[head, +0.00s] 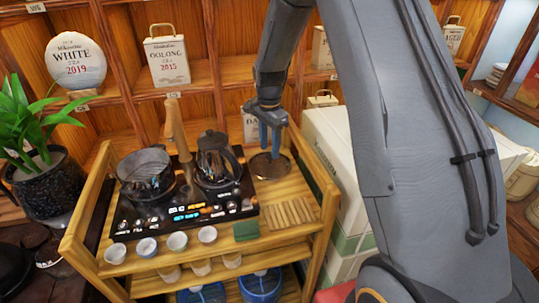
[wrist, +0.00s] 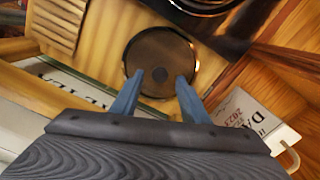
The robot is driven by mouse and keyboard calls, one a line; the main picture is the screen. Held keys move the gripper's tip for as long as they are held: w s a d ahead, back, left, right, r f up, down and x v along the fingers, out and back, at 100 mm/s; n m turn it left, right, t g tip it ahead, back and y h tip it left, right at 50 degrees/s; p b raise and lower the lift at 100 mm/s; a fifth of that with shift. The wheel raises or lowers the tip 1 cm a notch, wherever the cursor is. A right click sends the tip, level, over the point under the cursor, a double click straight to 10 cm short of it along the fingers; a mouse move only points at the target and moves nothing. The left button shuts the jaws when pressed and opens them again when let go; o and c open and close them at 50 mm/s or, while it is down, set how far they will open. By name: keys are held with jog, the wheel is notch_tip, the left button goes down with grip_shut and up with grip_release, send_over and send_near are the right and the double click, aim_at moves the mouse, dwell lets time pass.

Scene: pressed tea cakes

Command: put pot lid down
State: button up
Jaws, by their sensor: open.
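A round, dark disc with a thin rim, which looks like the pot lid (head: 264,172), lies flat on the right part of the wooden cart top. It also shows in the wrist view (wrist: 150,48), with a darker spot at its middle that may be its knob. My gripper (head: 270,148) points down over the disc. In the wrist view its two blue fingers (wrist: 171,77) are apart, with nothing seen held between them. Whether they touch the disc is unclear. A dark kettle-like pot (head: 217,168) stands left of it on the black tea stove.
A second pot (head: 146,180) and several small cups (head: 177,241) are on the left. A slatted wooden mat (head: 289,213) and a green block (head: 246,231) lie in front of the disc. White boxes (head: 338,150) stand right of the cart (head: 325,222). Shelves stand behind.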

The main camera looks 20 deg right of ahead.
aim_at(270, 155)
notch_tip(270, 155, up, 8)
jog(key=b, duration=0.2)
jog(key=s+f+n+t, duration=0.1)
jog(key=s+n, duration=1.2)
jog(key=s, duration=1.4)
jog(key=shift+f+n, duration=0.3)
jog(key=shift+f, duration=0.3)
